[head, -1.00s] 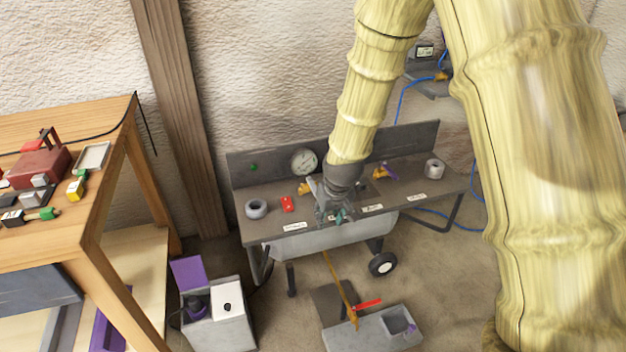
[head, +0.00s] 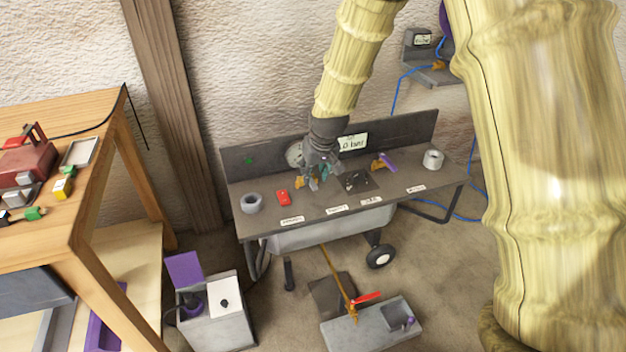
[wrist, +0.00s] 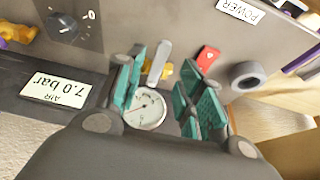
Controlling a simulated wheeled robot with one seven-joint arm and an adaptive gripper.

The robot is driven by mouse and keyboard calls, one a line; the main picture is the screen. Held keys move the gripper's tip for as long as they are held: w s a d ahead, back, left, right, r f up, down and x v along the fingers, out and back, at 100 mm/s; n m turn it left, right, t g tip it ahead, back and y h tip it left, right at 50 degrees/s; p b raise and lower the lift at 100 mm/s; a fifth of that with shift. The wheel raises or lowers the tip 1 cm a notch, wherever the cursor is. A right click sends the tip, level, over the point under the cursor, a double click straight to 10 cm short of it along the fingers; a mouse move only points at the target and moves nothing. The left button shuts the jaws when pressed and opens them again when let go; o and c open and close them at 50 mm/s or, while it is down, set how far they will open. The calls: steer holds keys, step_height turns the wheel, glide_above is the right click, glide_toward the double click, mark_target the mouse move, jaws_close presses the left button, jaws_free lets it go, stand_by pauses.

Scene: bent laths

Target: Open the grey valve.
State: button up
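The grey valve has a grey lever handle (wrist: 158,62) and a small yellow body (wrist: 168,70), both in the wrist view. In the head view its yellow body (head: 299,183) shows at the left of my gripper, on the dark panel, and the handle is largely hidden. My gripper (head: 319,180) is low over the panel. In the wrist view my gripper (wrist: 160,85) is open with teal pads, and the lever shows between the fingers, nearer the left one. I see no clear contact, and nothing is held.
A round gauge (wrist: 148,112) is behind the valve. A red switch (head: 283,197) and grey ring (head: 252,203) stand left. A dark knob (head: 356,181) and purple-handled valve (head: 386,162) are right. A display (head: 352,142) reads 7.0 bar in the wrist view.

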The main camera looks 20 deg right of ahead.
mark_target(312, 182)
steer(key=shift+x, duration=2.05)
jaws_close()
